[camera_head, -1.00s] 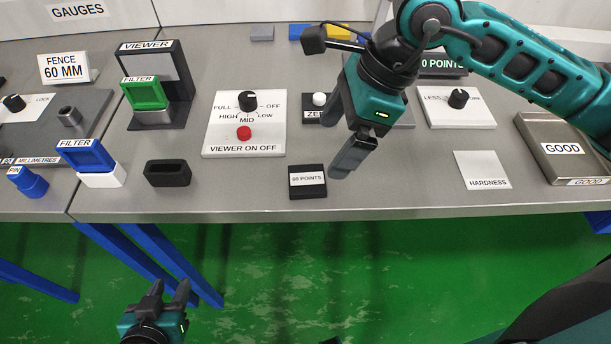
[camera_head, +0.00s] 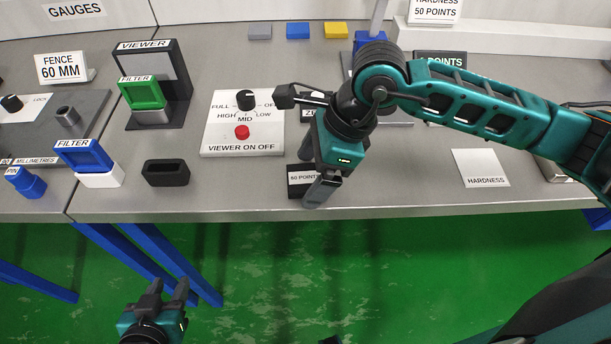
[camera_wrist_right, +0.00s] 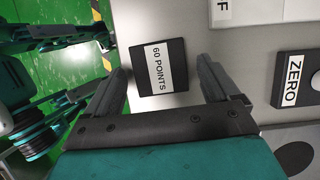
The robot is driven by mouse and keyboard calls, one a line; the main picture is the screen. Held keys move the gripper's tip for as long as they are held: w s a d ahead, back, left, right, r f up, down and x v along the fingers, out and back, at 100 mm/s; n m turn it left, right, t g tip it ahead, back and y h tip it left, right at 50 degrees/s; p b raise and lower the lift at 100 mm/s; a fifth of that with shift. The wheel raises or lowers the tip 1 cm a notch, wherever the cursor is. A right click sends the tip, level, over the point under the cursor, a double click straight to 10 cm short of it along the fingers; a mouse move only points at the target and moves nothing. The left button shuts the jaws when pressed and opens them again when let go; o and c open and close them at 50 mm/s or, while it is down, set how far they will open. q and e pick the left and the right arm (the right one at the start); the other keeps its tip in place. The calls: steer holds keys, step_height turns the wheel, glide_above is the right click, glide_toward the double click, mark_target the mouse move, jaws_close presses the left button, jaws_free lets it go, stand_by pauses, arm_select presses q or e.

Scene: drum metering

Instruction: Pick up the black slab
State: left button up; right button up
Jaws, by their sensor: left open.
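The black slab (camera_head: 298,180) with a white "60 POINTS" label lies flat near the front edge of the grey table. My right gripper (camera_head: 316,192) is above it and partly covers it in the head view. In the right wrist view the slab (camera_wrist_right: 158,84) shows whole, ahead of and between the two spread fingers of the right gripper (camera_wrist_right: 165,88). The right gripper is open and empty; I cannot tell whether a finger touches the slab. My left gripper (camera_head: 170,292) is open and empty, low in front of the table, over the green floor.
The viewer switch panel (camera_head: 243,125) lies behind and left of the slab. A black open holder (camera_head: 166,173) stands further left. A white "HARDNESS" plate (camera_head: 480,168) lies to the right. The table's front edge (camera_head: 400,212) is close to the slab.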

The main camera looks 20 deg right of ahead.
steer(key=c, duration=1)
steer(key=shift+r, duration=0.1)
